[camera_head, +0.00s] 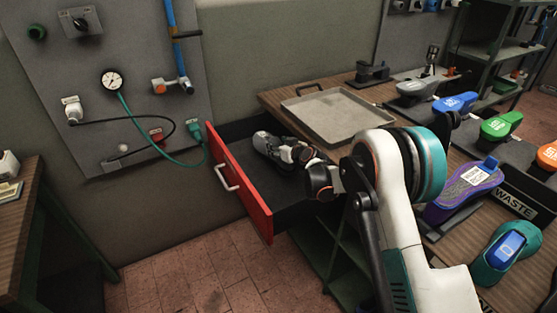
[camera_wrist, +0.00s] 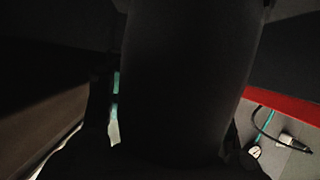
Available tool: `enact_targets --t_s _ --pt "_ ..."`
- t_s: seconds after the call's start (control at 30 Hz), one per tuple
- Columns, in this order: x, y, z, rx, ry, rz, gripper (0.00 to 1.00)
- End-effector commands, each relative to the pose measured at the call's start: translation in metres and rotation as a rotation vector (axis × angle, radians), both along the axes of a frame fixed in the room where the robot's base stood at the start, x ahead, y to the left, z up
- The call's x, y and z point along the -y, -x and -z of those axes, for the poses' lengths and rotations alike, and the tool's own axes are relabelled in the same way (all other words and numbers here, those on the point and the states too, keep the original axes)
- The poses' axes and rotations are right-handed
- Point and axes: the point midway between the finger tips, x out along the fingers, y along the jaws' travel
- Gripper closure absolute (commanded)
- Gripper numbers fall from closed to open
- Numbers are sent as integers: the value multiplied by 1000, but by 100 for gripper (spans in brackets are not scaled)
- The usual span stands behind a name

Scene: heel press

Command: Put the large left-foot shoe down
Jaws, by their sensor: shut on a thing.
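My gripper (camera_head: 264,143) reaches down into the open drawer (camera_head: 225,148), which has a red front and a dark inside. A large dark shape, which I take to be the shoe (camera_wrist: 190,75), fills the middle of the wrist view between the fingers. My gripper is shut on it. The wrist view is too dark to show the shoe's colour, its size mark or which foot it is for. In the head view I cannot make the shoe out apart from the gripper and the dark drawer. Whether it touches the drawer floor cannot be told.
An empty metal tray (camera_head: 340,115) lies on the wooden bench beside the drawer. Several coloured shoe forms, including a purple one (camera_head: 462,192) and a teal one (camera_head: 507,252), stand at the right, near a bin marked WASTE (camera_head: 515,203). A gauge panel (camera_head: 110,50) is on the wall.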

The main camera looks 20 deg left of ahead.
Motion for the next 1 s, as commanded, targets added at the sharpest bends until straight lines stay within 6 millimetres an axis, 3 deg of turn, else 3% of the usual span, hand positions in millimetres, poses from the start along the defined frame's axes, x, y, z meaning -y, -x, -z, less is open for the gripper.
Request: enact_targets --t_s 0.17,0.47,0.77,0.8,0.87,1.0 --pt "0 0 9 1 -1 1 90" --pt "0 0 47 1 -1 1 90" --pt "0 0 48 1 -1 0 90" --pt "0 0 49 0 0 0 45" --pt "0 0 49 0 0 0 31" --pt "0 0 48 0 0 0 29"
